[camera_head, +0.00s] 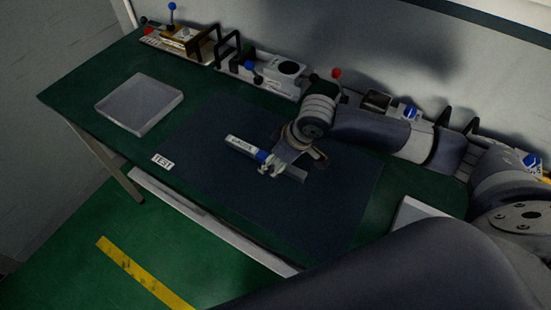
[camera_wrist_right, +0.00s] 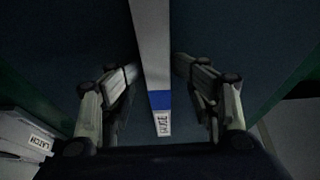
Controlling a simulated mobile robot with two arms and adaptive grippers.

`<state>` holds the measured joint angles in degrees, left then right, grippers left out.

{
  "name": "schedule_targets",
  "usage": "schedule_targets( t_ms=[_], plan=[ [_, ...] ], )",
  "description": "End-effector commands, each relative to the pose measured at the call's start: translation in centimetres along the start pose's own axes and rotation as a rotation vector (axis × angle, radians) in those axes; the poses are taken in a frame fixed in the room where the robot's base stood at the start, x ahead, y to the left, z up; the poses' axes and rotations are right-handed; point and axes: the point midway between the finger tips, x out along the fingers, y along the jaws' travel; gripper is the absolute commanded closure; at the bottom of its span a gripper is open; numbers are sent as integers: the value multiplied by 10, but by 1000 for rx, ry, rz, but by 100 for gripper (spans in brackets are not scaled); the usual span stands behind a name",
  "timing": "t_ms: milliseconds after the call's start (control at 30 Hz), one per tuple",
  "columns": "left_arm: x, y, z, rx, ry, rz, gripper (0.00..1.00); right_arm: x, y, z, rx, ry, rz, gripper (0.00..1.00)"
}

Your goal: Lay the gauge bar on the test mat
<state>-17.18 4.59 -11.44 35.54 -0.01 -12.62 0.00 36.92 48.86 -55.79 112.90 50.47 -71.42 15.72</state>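The gauge bar (camera_head: 244,146) is a long narrow bar, with a white labelled end, a blue band and a grey length. It appears to lie on the dark test mat (camera_head: 215,185), beside the white TEST label (camera_head: 162,160); any small gap beneath it cannot be made out. My right gripper (camera_head: 290,165) is over the bar, near the blue band. In the right wrist view the bar (camera_wrist_right: 152,45) runs between the open fingers (camera_wrist_right: 156,75), with dark gaps on both sides. My left gripper is not in view.
A pale square plate or tray (camera_head: 139,104) lies on the green table (camera_head: 85,88) to the left of the mat. Fixtures with handles and coloured knobs (camera_head: 270,75) line the back edge by the wall. The mat's left and front areas are clear.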

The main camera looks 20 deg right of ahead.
Motion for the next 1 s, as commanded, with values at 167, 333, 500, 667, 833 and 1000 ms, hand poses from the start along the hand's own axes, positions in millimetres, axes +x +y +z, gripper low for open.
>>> schedule_targets(
  t_ms=[167, 333, 500, 667, 833, 1000],
  plan=[
    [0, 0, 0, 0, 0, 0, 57, 4, -2, 9, 2, -22, -4, 57],
    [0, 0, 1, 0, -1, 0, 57, 4, -2, 9, 2, -24, -4, 57],
    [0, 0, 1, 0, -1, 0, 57, -8, -1, 8, 2, -21, -3, 57],
    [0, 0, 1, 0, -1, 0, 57, -40, 0, 4, -1, -11, 2, 57],
    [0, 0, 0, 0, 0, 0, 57, -78, -1, 1, -2, -6, 3, 57],
    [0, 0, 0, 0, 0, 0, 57, -106, -1, 0, -2, -3, 3, 57]
  ],
)
